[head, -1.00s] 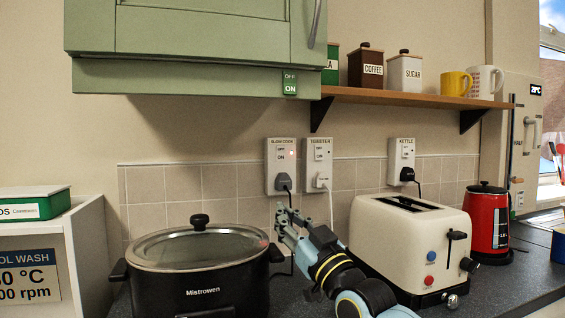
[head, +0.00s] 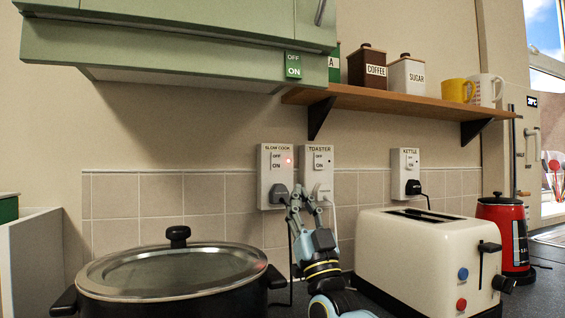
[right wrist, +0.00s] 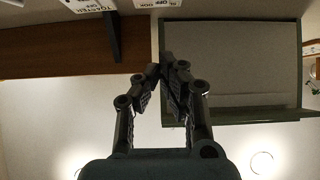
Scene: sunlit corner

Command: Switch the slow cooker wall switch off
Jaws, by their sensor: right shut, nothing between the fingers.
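The slow cooker wall switch (head: 275,162) is on a white wall plate labelled SLOW COOK. My right gripper (head: 307,192) is shut and empty. In the head view it appears in front of the lower toaster plate and beside the black plug, below the rocker. I cannot tell whether it touches anything. In the right wrist view the gripper (right wrist: 165,75) shows its fingers together. My left gripper is not in view.
The toaster wall plate (head: 318,158) is just right, the kettle plate (head: 405,160) further right. The slow cooker (head: 170,275) and cream toaster (head: 410,250) stand on the counter. A green cabinet (head: 180,50) and wooden shelf (head: 400,103) overhang.

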